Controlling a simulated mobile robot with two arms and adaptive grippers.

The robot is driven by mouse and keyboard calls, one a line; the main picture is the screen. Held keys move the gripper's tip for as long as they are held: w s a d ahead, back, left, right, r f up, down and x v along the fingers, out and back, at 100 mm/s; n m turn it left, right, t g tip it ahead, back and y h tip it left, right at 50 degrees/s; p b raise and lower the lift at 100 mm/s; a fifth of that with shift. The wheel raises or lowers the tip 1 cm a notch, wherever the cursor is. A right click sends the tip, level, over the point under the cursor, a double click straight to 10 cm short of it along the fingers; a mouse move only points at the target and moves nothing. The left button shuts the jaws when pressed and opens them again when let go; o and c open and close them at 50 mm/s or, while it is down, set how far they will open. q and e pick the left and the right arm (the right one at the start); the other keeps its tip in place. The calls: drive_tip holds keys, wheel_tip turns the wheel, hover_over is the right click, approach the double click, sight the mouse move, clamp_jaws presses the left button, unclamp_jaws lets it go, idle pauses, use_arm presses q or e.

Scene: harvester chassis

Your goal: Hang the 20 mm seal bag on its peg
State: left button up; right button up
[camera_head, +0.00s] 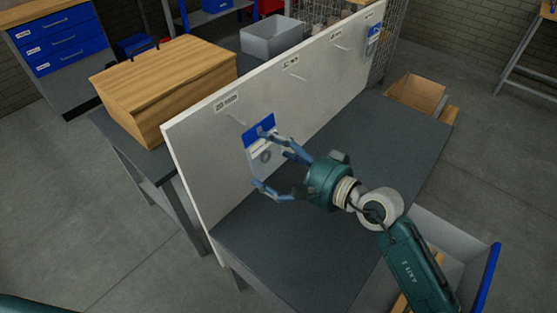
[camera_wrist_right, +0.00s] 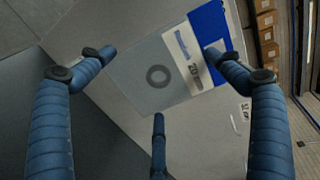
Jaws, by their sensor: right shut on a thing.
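The 20 mm seal bag (camera_head: 261,144) is a clear bag with a blue header and a dark ring inside. My right gripper (camera_head: 268,163) is shut on it and holds it in front of the white panel (camera_head: 195,150). In the right wrist view the bag (camera_wrist_right: 165,77) is tilted, its "20" label readable, with one fingertip over the edge by the blue header. The 20 mm peg (camera_head: 237,120) sticks out under its label, left of the bag's header. I cannot tell the gap between bag and panel. My left gripper is out of view.
More labelled pegs run along the panel, including a middle one (camera_head: 298,76). Another blue-topped bag (camera_head: 373,40) is at the far end. The dark table (camera_head: 335,140) is largely clear; an open cardboard box (camera_head: 416,93) stands at its far right. A wooden box (camera_head: 165,85) is behind the panel.

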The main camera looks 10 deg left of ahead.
drive_tip(key=shift+r+x, duration=0.15)
drive_tip(key=shift+x, duration=0.85)
drive_tip(key=shift+r+x, duration=0.1)
drive_tip(key=shift+x, duration=0.9)
drive_tip(key=shift+w+a, duration=0.25)
drive_tip(key=shift+a, duration=0.2)
drive_tip(key=shift+w+a+f, duration=0.1)
drive_tip(key=shift+c, duration=1)
drive_tip(key=shift+b+x, duration=0.7)
drive_tip(key=shift+x, duration=0.05)
drive_tip(key=shift+f, duration=0.15)
drive_tip(key=o, duration=1.1)
